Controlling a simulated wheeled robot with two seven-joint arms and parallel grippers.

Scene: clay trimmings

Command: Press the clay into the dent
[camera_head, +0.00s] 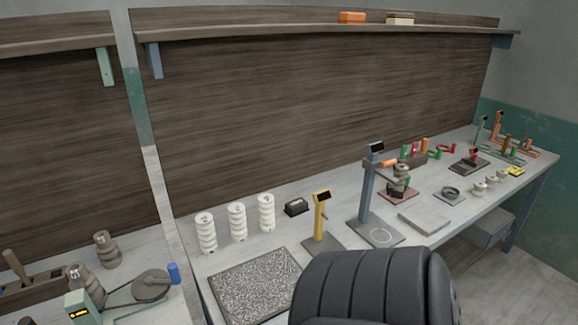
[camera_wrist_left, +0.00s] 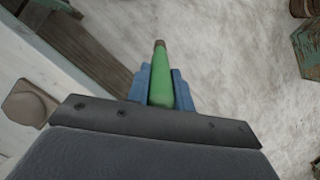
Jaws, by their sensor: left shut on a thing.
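My left gripper (camera_wrist_left: 160,80) shows in the left wrist view with its blue fingers shut on a green tapered tool (camera_wrist_left: 162,62). The tool has a brownish tip that points away from the gripper. Neither gripper shows in the head view, and my right gripper is in neither view. I cannot pick out the clay or the dent in either view.
On the bench are a speckled slab (camera_head: 255,284), white ribbed cylinders (camera_head: 237,222), a yellow stand (camera_head: 321,215) and a blue-grey stand (camera_head: 367,200). A left bench holds a wheeled device (camera_head: 150,285).

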